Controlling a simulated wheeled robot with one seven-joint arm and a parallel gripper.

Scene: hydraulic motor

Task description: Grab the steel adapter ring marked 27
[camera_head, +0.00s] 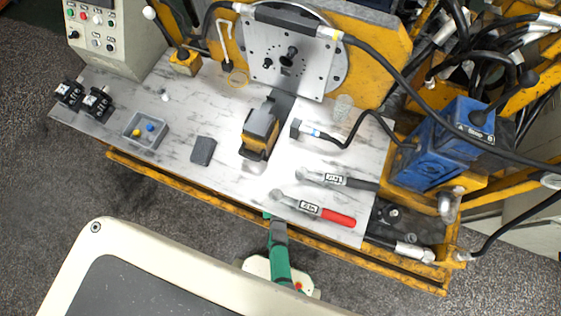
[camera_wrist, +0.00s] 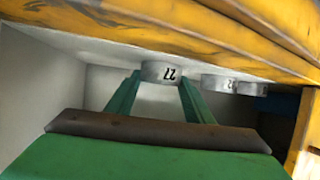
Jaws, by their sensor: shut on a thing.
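The steel adapter ring marked 27 (camera_wrist: 161,69) is a short grey ring with its black number upside down in the wrist view. My gripper (camera_wrist: 160,80) has its two green fingers on either side of this ring and is shut on it. The ring is at the edge of a yellow beam in the picture; whether it still touches a surface there, I cannot tell. In the head view my green arm (camera_head: 279,262) reaches the bench's front edge, where the fingertips and ring cannot be made out.
Two more grey rings, one marked (camera_wrist: 220,83) and one partly hidden (camera_wrist: 252,89), sit to the right. A yellow beam (camera_wrist: 130,38) runs close above the fingers in the picture.

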